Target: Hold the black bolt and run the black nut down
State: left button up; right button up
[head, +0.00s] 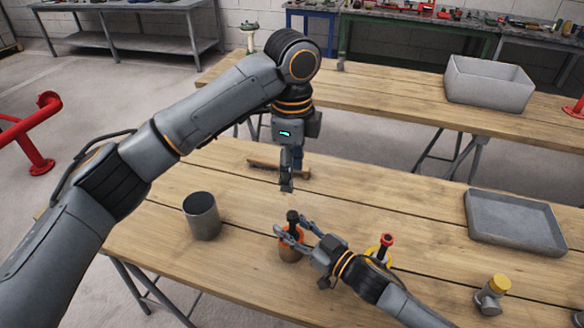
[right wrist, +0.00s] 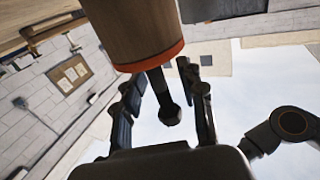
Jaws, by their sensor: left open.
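The black bolt (head: 292,227) stands upright from a round wooden base with an orange rim (head: 290,252). A wider dark piece (head: 292,215) sits at its top; I cannot tell whether this is the black nut or the bolt's head. In the right wrist view the bolt (right wrist: 159,88) and its hex-shaped end (right wrist: 170,114) show beneath the base (right wrist: 135,30). My right gripper (head: 291,234) is open, its two fingers (right wrist: 167,105) on either side of the bolt with gaps showing. My left gripper (head: 287,187) is open, pointing down above and behind the bolt, apart from it.
A grey metal cup (head: 202,216) stands left of the base. A second post with a red top (head: 387,240) and yellow ring stands behind my right forearm. A yellow-capped fitting (head: 492,292) and a grey tray (head: 515,221) lie to the right. A grey bin (head: 488,84) is on the rear table.

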jog(key=v, duration=1.2)
dwell(0.4)
